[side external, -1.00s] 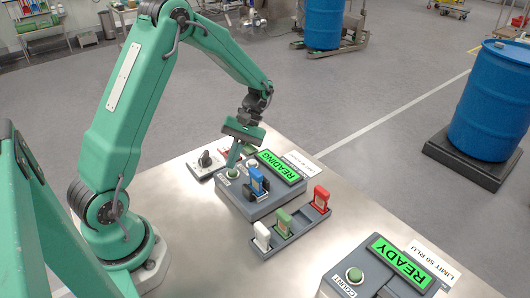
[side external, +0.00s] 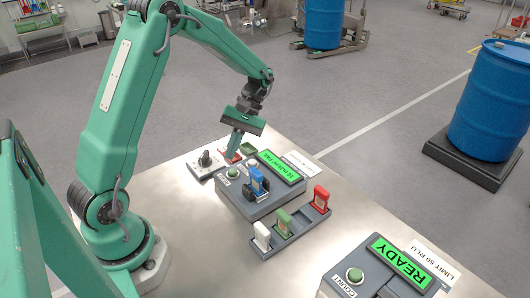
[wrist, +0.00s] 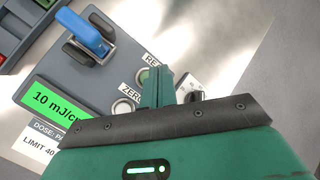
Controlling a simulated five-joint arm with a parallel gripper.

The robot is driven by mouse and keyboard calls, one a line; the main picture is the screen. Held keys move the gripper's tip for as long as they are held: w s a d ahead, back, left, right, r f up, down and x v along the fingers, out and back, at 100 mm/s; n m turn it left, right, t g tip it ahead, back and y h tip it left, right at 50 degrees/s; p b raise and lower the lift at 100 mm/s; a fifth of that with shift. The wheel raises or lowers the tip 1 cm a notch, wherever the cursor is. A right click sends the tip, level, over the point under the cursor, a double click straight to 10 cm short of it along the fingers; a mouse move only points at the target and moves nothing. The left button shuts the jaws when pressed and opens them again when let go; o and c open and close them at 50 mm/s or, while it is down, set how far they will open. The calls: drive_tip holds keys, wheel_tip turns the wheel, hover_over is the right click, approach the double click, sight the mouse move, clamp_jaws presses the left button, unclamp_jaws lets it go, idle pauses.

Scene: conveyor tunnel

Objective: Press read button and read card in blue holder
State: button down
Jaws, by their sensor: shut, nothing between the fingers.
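The grey dose reader (side external: 262,210) stands on the metal table, with the blue holder (side external: 257,178) upright in its slot; the holder also shows in the wrist view (wrist: 80,27). The green read button (side external: 233,172) is at its left end. In the wrist view the button is partly hidden by my fingers. The reader's green display (side external: 279,167) shows "10 mJ/c", the rest hidden in the wrist view. My gripper (side external: 230,154) is shut and empty, apart from the button, above and behind it in the side view.
A grey rack (side external: 286,242) in front holds white (side external: 262,236), green (side external: 283,221) and red (side external: 320,199) holders. A knob box (side external: 206,163) stands left of the reader. A second device (side external: 355,280) shows "READY" at lower right. Bare table lies between rack and second device.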

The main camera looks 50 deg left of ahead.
drive_tip(key=shift+r, duration=1.05)
drive_tip(key=r, duration=0.1)
wheel_tip(320, 180, up, 7)
drive_tip(key=m+t+y, duration=0.1)
drive_tip(key=m+t, duration=0.3)
drive_tip(key=t, duration=0.1)
hover_over(234, 171)
drive_tip(key=s+d, duration=0.3)
drive_tip(key=s+d+r+m+t, duration=0.5)
drive_tip(key=s+m+t, duration=0.2)
drive_tip(key=shift+s+t+y, duration=0.35)
drive_tip(key=shift+t+y, duration=0.05)
